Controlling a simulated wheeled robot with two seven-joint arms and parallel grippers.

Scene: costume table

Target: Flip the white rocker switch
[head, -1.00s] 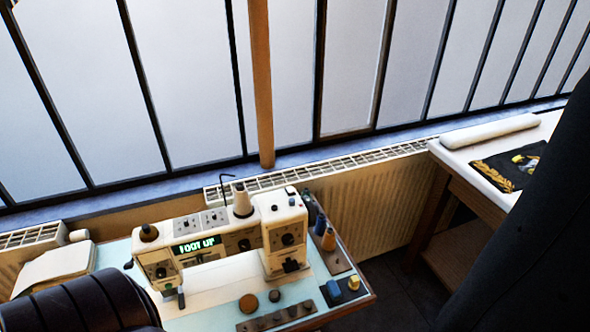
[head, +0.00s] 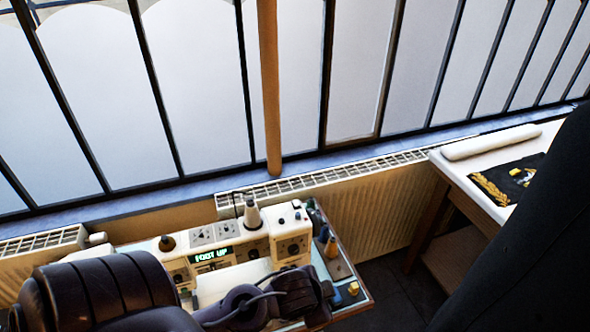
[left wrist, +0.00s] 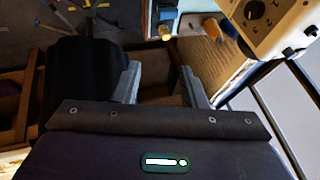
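The white sewing machine (head: 262,238) stands on the table at lower centre, its green display reading "FOOT UP". Two pale plates (head: 201,236) with small marks sit on its upper back edge. They are too small for me to tell which, if either, carries the white rocker switch. My left gripper (left wrist: 163,88) has its two grey fingers apart with nothing between them. In the head view my left arm reaches across the front of the machine, hiding its bed, and the fingers are hard to make out. The machine's end with a dial (left wrist: 262,22) is at upper right in the left wrist view. My right gripper is not in view.
Thread spools (head: 331,247) stand on the table's right end. A radiator (head: 365,205) and barred window run along the back. A white table (head: 470,180) with a roll and dark cloth is at right.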

